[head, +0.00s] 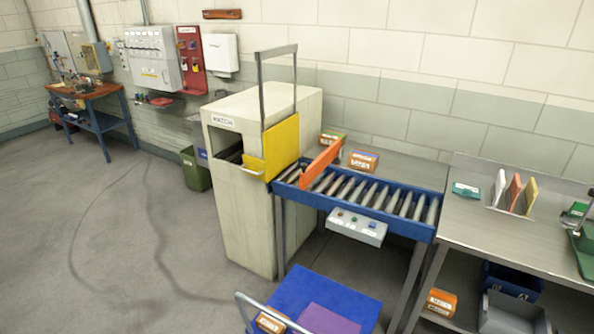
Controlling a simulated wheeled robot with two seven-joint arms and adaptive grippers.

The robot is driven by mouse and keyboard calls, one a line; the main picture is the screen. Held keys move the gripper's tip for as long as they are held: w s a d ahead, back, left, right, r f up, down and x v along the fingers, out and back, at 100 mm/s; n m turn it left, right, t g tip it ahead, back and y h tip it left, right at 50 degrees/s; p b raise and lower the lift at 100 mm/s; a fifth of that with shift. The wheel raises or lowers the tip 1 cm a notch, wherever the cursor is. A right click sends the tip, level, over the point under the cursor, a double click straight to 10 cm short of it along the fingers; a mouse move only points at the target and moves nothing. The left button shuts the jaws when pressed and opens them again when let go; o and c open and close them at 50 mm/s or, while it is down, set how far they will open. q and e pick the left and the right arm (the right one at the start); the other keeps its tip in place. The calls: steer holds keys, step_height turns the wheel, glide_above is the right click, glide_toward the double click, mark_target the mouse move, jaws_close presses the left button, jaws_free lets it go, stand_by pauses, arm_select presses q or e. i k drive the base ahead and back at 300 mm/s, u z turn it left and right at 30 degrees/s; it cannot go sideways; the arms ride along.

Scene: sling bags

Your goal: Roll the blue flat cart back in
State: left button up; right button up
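The blue flat cart (345,298) stands on the floor at the bottom of the head view, in front of the roller conveyor; its near part is cut off by the lower edge. A grey push handle (252,305) rises at its left side. A small orange-brown box (271,321) and a flat purple piece (328,320) show on its deck. Neither of my grippers is in view.
A cream cabinet (238,220) with a yellow door (283,147) stands behind the cart. The blue-framed roller conveyor (420,232) joins it, with a steel workbench (490,238) on the right. Open floor (110,245) lies to the left.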

mark_target(316, 300)
steer(key=u, duration=0.05)
steer(key=k, duration=1)
steer(key=z, duration=0.9)
steer(key=i, duration=0.75)
steer(key=u, duration=0.45)
steer(key=i, duration=0.6)
steer(key=u, duration=0.5)
